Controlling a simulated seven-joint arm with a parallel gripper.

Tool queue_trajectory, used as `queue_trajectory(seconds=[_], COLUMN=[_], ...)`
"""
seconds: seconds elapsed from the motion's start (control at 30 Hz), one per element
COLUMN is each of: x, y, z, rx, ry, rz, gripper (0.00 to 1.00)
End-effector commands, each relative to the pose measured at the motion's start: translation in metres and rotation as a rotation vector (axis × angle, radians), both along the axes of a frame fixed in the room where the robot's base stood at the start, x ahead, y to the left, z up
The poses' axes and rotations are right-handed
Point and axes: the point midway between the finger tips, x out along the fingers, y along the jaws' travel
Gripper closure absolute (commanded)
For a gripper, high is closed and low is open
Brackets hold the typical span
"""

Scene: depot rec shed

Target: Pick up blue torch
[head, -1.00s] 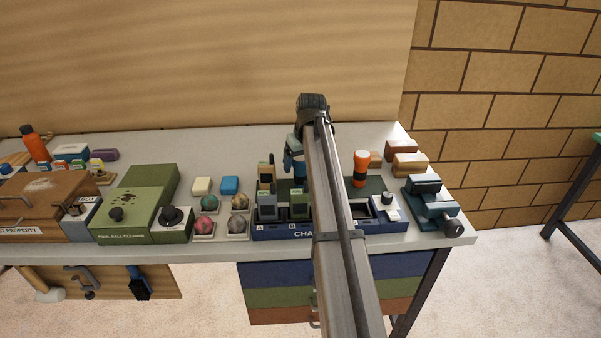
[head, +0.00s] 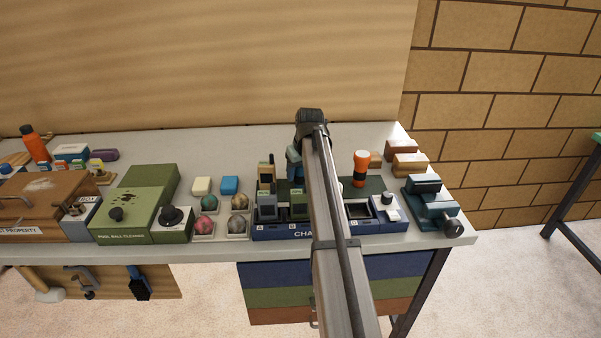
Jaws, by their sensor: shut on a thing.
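My gripper (head: 296,158) is at the back of the charging station, mostly hidden behind my own forearm and wrist. It is shut on a blue thing, which looks like the blue torch (head: 293,168). Only a small blue and dark part of it shows left of my arm, just behind the radios. Its lower end and how far it stands above the table cannot be made out. An orange and black torch (head: 361,168) stands upright to the right of my arm.
A teal vise (head: 432,203) and wooden blocks (head: 409,163) are at the right.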

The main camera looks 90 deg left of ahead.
Motion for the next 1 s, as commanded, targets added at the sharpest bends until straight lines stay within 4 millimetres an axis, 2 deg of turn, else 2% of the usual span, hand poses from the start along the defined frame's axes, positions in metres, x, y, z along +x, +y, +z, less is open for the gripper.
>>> queue_trajectory(seconds=[0.03, 0.27, 0.57, 0.67, 1.0], x=[0.0, 0.0, 0.0, 0.0, 0.0], y=[0.0, 0.0, 0.0, 0.001, 0.001], z=[0.0, 0.0, 0.005, 0.015, 0.074], rx=[0.0, 0.0, 0.001, 0.001, 0.001], ry=[0.0, 0.0, 0.0, 0.0, 0.0], rz=[0.0, 0.0, 0.0, 0.0, 0.0], gripper=[0.54, 0.76, 0.76, 0.76, 0.76])
